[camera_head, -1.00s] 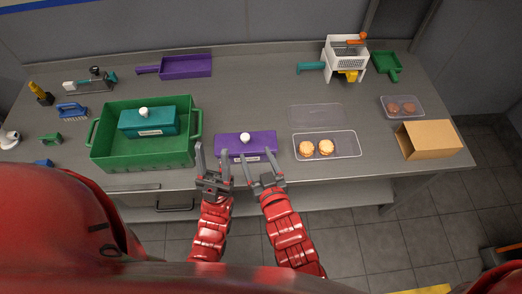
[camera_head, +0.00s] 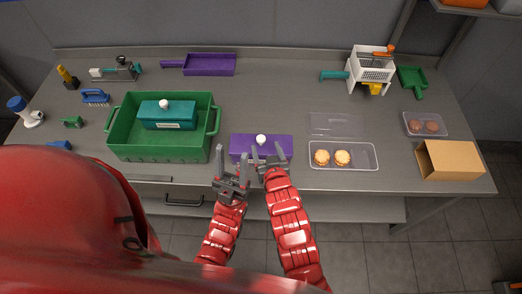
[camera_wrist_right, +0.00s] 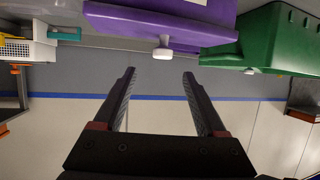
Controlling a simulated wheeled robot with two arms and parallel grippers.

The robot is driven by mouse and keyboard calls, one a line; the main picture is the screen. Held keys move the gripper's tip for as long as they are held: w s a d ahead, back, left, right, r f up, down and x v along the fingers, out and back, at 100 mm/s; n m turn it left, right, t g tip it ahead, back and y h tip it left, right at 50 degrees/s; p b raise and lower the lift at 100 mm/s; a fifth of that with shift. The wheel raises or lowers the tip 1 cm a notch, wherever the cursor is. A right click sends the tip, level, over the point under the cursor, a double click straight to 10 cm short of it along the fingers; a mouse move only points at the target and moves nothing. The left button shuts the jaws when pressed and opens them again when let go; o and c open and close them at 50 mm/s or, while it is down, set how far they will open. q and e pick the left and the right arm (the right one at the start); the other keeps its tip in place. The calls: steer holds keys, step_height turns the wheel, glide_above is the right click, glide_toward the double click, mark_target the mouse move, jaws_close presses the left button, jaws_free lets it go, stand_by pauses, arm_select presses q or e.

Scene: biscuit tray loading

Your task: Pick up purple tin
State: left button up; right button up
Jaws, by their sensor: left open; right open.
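The purple tin (camera_head: 240,143), a box with a white round knob (camera_head: 261,140) on its lid, sits near the front edge of the table between the green crate and a clear tray. My right gripper (camera_head: 269,155) is open and overlaps the tin's front in the head view. Its fingers seem close to the knob, but I cannot tell if they touch. In the right wrist view the purple tin (camera_wrist_right: 150,22) and its knob (camera_wrist_right: 162,51) are beyond the open, empty fingers (camera_wrist_right: 160,85). My left gripper (camera_head: 232,172) is open and empty, just left of and in front of the tin.
The green crate (camera_head: 160,155) holding a teal tin (camera_head: 167,117) stands left of the purple tin. A clear tray (camera_head: 366,164) with two biscuits is to the right, with a cardboard box (camera_head: 450,160) beyond. A purple scoop tray (camera_head: 209,64) lies at the back. The table middle is clear.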

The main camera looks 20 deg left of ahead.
mark_target(262, 142)
steer(key=shift+p+x, duration=0.85)
steer(key=shift+x, duration=0.35)
steer(key=shift+w+a+f+p, duration=0.3)
steer(key=shift+w+f+p, duration=0.1)
steer(key=shift+f, duration=0.15)
steer(key=shift+w+a+f+p, duration=0.3)
steer(key=shift+w+f, duration=0.15)
steer(key=shift+f, duration=0.1)
steer(key=shift+w+a+f, duration=0.25)
steer(key=shift+w, duration=0.15)
jaws_close()
